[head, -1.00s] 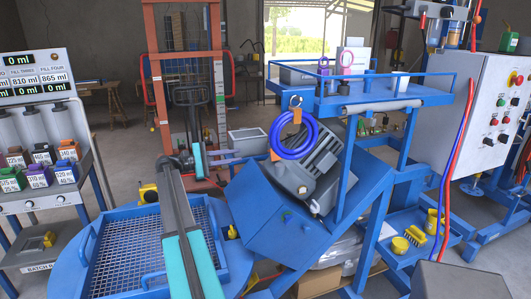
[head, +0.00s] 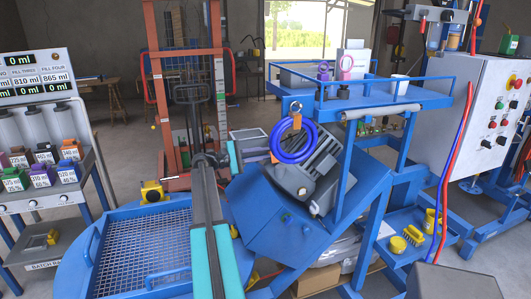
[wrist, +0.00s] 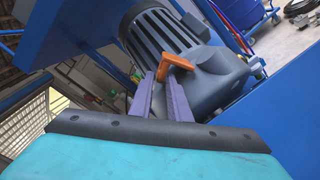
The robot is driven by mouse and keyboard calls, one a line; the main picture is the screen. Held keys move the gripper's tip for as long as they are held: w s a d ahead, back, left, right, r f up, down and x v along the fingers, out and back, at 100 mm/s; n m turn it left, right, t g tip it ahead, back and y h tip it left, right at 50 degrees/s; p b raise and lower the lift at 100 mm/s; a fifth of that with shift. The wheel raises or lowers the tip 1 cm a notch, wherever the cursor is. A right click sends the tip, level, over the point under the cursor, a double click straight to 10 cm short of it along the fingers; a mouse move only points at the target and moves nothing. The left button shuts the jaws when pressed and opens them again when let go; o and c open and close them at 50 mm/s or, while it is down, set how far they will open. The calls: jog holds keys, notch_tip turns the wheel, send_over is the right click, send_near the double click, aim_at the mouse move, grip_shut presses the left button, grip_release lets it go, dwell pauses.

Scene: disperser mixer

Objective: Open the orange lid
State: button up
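No plain lid shape shows. In the wrist view, an orange angled piece (wrist: 178,62) stands against a grey ribbed motor (wrist: 165,38), just beyond my gripper (wrist: 159,77). In the head view, the motor (head: 292,178) sits on a tilted blue housing, with orange parts (head: 275,156) beside a blue ring. I cannot tell which is the lid.
The blue tilted housing (head: 277,226) is right of my arm. A blue shelf (head: 380,102) with cups stands above the motor. A blue mesh tray (head: 135,252) lies left of my arm. A control cabinet (head: 490,110) with red and blue hoses stands at right.

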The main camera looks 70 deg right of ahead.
jog(key=shift+s+d, duration=0.2)
jog(key=shift+s, duration=0.05)
grip_shut()
jog(key=shift+m+b, duration=0.3)
jog(key=shift+b, duration=0.25)
jog(key=m+b, duration=0.1)
jog(key=r+m+b, duration=0.1)
jog(key=b, duration=0.1)
jog(key=shift+s+a, duration=0.2)
jog(key=shift+a, duration=0.05)
jog(key=shift+r+m+b, duration=0.35)
jog(key=shift+m+b, duration=0.1)
jog(key=shift+m, duration=0.05)
grip_release()
jog(key=shift+s+a, duration=0.1)
